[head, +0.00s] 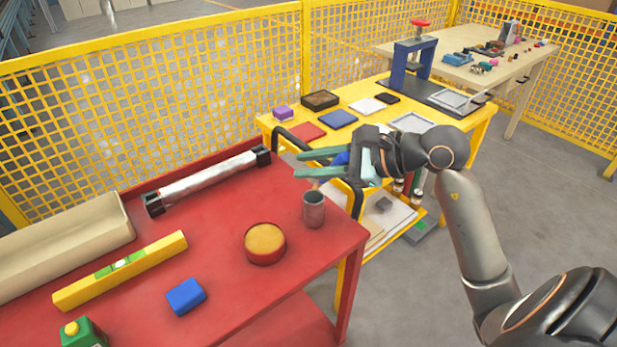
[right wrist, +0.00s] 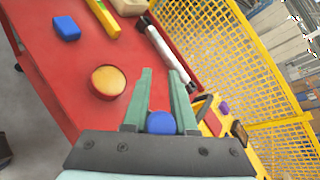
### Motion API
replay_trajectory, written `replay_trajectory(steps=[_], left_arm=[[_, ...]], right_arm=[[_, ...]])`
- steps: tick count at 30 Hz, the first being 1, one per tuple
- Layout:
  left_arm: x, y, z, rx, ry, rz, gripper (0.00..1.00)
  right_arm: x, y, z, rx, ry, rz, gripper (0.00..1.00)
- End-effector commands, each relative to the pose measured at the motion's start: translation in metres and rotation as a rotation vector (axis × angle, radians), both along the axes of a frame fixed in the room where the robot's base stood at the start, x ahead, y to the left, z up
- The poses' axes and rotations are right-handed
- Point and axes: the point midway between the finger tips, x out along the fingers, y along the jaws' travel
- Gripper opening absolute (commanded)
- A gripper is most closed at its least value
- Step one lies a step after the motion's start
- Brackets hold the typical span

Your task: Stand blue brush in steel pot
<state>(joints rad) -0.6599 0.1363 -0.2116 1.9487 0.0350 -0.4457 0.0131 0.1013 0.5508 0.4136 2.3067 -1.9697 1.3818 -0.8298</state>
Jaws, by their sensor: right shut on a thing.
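The steel pot (head: 314,210) is a small grey cup standing upright near the right edge of the red table. My right gripper (head: 299,164) is above and just behind it, its green fingers pointing left. It is shut on the blue brush (head: 341,159), of which a blue part shows between the fingers near their base. In the right wrist view the brush (right wrist: 161,123) is a round blue end between the fingers (right wrist: 162,76). The rest of the brush is mostly hidden. I do not make out the pot in that view. My left gripper is not in view.
The red table (head: 215,220) also holds a round yellow-topped tin (head: 265,243), a blue block (head: 186,296), a yellow level (head: 120,270) and a silver tube (head: 208,179). A yellow table (head: 270,122) with flat pieces stands behind. Yellow mesh fencing (head: 150,110) runs along the back.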

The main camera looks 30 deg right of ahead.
Motion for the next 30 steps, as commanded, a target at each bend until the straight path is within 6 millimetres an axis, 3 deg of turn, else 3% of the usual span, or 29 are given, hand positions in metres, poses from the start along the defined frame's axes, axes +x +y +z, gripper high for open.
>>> replay_trajectory(steps=[9,27,28,30], left_arm=[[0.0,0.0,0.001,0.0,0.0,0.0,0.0],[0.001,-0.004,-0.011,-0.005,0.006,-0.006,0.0],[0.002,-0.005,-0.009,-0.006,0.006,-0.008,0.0],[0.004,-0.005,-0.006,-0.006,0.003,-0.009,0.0]], right_arm=[[0.006,0.001,-0.037,0.004,0.003,-0.001,0.0],[0.006,0.001,-0.049,-0.001,0.001,-0.001,0.0],[0.006,0.001,-0.048,0.0,0.001,-0.001,0.28],[0.006,0.001,-0.047,0.001,0.0,0.0,0.35]])
